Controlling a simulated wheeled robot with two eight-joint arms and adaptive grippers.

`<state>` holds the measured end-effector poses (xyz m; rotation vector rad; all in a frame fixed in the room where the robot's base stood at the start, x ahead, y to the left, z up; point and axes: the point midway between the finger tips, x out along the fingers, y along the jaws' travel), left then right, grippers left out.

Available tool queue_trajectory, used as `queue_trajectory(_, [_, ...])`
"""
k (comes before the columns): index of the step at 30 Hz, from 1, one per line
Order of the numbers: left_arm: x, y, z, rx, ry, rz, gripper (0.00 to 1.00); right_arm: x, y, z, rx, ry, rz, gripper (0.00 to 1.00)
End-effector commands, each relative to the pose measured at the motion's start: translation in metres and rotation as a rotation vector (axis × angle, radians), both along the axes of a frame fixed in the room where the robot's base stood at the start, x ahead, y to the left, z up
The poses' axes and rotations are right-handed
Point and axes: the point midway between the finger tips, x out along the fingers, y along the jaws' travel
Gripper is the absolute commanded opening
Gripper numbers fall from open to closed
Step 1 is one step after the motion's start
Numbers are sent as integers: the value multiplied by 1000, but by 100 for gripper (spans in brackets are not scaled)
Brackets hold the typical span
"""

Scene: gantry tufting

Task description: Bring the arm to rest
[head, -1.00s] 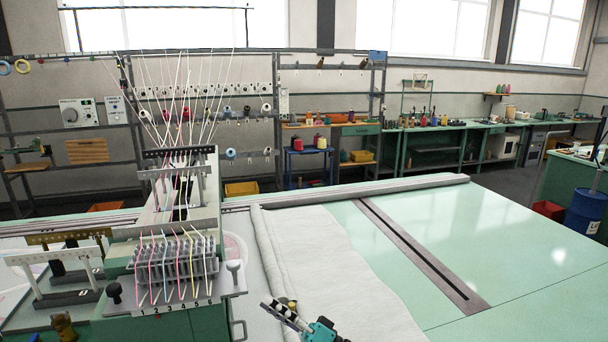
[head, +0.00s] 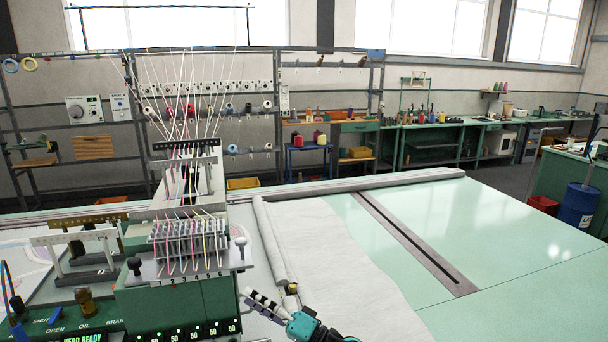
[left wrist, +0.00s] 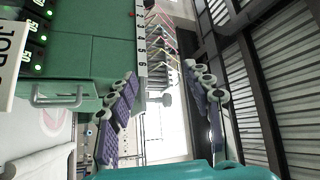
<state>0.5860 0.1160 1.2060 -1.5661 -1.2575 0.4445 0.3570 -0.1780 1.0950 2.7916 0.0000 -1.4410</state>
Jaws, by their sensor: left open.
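My left gripper (head: 266,303) is at the bottom centre of the head view, in front of the green tufting head and beside the pale cloth. Its fingers point up and to the left. In the left wrist view the two padded fingers (left wrist: 162,84) stand wide apart with nothing between them. The green machine housing (left wrist: 85,50) with its drawer-like handle lies behind and left of the fingers. From these views I cannot tell the exact gap between gripper and machine. My right gripper is in neither view.
The tufting head (head: 190,240) with threaded yarns stands left of my gripper. The pale cloth (head: 335,270) and its roll edge lie beside it on the green table (head: 480,225), whose right part is clear. A blue barrel (head: 578,207) stands far right.

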Motion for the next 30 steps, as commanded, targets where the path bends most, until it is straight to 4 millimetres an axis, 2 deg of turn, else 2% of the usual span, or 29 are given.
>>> queue_trajectory(7, [-1, 48, 0, -149, 148, -7, 51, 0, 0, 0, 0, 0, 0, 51])
queue_trajectory(11, [-10, 79, -6, -273, 249, -24, 51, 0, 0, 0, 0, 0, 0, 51])
queue_trajectory(14, [-27, 106, -16, -409, 338, -50, 51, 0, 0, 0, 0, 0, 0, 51])
queue_trajectory(18, [-65, 131, -39, -643, 446, -109, 51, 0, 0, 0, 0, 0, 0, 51])
queue_trajectory(23, [-119, 135, -68, -919, 503, -203, 51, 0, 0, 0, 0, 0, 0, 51])
queue_trajectory(27, [-163, 119, -89, -1149, 493, -299, 51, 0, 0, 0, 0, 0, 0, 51])
queue_trajectory(30, [-187, 105, -98, -1281, 461, -361, 51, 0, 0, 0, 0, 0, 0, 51])
